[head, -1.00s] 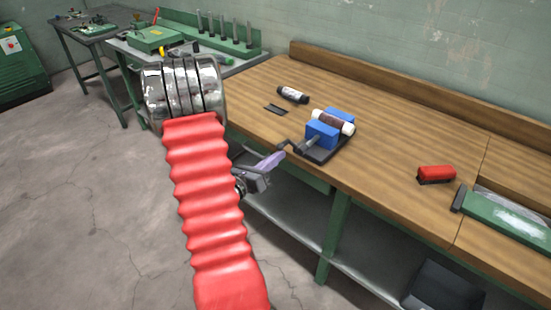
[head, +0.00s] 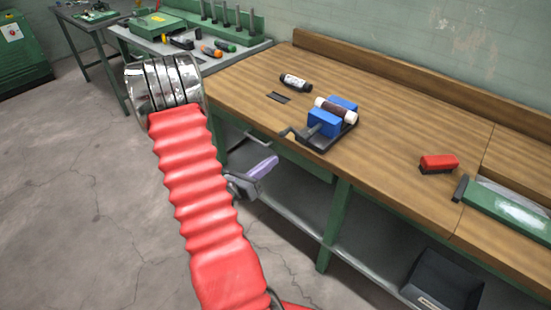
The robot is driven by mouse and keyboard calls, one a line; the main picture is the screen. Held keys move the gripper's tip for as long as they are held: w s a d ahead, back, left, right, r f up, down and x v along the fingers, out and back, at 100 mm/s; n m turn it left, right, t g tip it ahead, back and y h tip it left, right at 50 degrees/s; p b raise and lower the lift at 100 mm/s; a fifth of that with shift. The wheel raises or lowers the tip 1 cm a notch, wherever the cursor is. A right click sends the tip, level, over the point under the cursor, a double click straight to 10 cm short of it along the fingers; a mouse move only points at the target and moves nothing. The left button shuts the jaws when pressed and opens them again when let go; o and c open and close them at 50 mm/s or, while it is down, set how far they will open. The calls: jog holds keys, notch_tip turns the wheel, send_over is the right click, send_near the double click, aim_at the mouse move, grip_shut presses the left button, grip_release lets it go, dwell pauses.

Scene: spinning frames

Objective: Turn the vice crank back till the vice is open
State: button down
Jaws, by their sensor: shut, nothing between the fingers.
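The vice (head: 325,122) has blue jaws on a dark base near the front edge of the wooden bench. A brown cylinder with white ends (head: 336,110) lies between the jaws; whether they grip it is too small to tell. The crank (head: 290,133) sticks out at the vice's front left, over the bench edge. My gripper (head: 263,167), with pale purple fingers, is shut and empty. It is in front of the bench, below and left of the crank in the picture, apart from it. My red sleeved arm hides part of the floor.
A black bin (head: 442,280) sits on the lower shelf.

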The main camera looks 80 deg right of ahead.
aim_at(281, 135)
jog(key=shift+v, duration=1.75)
jog(key=c, duration=2.3)
grip_release()
jog(key=shift+w+r+m, duration=0.25)
jog(key=shift+r+m, duration=0.05)
jog(key=o, duration=0.6)
jog(key=w+r+m, duration=0.1)
jog(key=m, duration=0.1)
jog(key=w+r+m+g+y, duration=0.1)
jog(key=r+m, duration=0.1)
jog(key=w+r+m+g, duration=0.1)
jog(key=w, duration=0.1)
jog(key=shift+r+m, duration=0.4)
jog(key=shift+o, duration=0.8)
jog(key=shift+w+a+r+m+g+y, duration=0.1)
jog(key=shift+w+r+m+g+y, duration=0.15)
jog(key=shift+m+g+y, duration=0.2)
jog(key=shift+s, duration=0.1)
jog(key=x, duration=1.3)
jog(key=shift+s+d, duration=0.15)
jog(key=shift+d, duration=0.25)
jog(key=shift+c, duration=0.2)
